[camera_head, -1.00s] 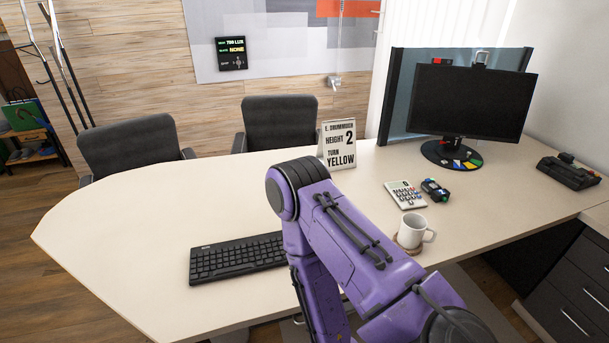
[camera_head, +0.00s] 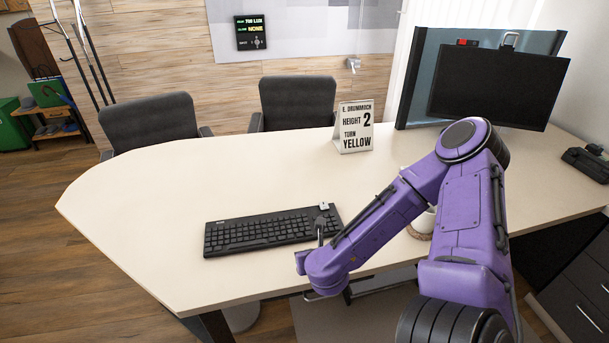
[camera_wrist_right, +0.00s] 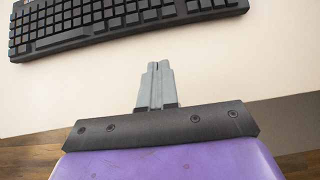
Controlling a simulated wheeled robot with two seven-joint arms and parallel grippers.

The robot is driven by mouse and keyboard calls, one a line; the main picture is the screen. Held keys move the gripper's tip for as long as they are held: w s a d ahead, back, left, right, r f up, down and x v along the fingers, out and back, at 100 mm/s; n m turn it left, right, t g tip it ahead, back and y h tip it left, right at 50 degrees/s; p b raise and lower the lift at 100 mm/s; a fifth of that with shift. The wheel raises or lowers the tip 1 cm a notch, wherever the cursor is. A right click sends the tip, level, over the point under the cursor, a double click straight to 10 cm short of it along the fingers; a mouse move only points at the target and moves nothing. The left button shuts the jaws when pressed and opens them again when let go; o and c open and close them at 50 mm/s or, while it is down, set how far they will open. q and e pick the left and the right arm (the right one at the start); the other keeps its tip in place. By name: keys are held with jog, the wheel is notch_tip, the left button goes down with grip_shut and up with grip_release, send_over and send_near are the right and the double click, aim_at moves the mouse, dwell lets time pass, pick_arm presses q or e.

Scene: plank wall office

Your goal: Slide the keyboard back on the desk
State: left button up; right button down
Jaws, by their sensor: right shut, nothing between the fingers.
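The black keyboard (camera_head: 258,231) lies on the cream desk (camera_head: 150,200), near its front edge. Its right end is partly covered by my right gripper in the head view. The keyboard also shows along the top of the right wrist view (camera_wrist_right: 110,18). My right gripper (camera_head: 322,212) is at the keyboard's right end. In the right wrist view its grey fingers (camera_wrist_right: 156,66) are shut and empty, pointing towards the keyboard with bare desk showing between them and its near edge. Whether they touch the desk I cannot tell. My left gripper is out of view.
A sign (camera_head: 355,127) stands behind the keyboard to the right, with clear desk between. A monitor (camera_head: 500,85) stands at the back right. A white mug (camera_head: 424,221) on a coaster is partly hidden behind my right arm. Two grey chairs (camera_head: 152,120) stand behind the desk.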

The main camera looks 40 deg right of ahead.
aim_at(303, 239)
jog(key=x, duration=0.5)
jog(key=shift+d, duration=0.1)
jog(key=shift+w+d+r, duration=0.1)
jog(key=shift+w+d, duration=0.25)
jog(key=shift+w, duration=0.25)
jog(key=shift+w+d+r, duration=0.1)
jog(key=shift+w+d, duration=0.2)
jog(key=shift+w, duration=0.25)
jog(key=shift+w+d+f, duration=0.1)
jog(key=shift+w+d, duration=0.2)
jog(key=shift+w, duration=0.15)
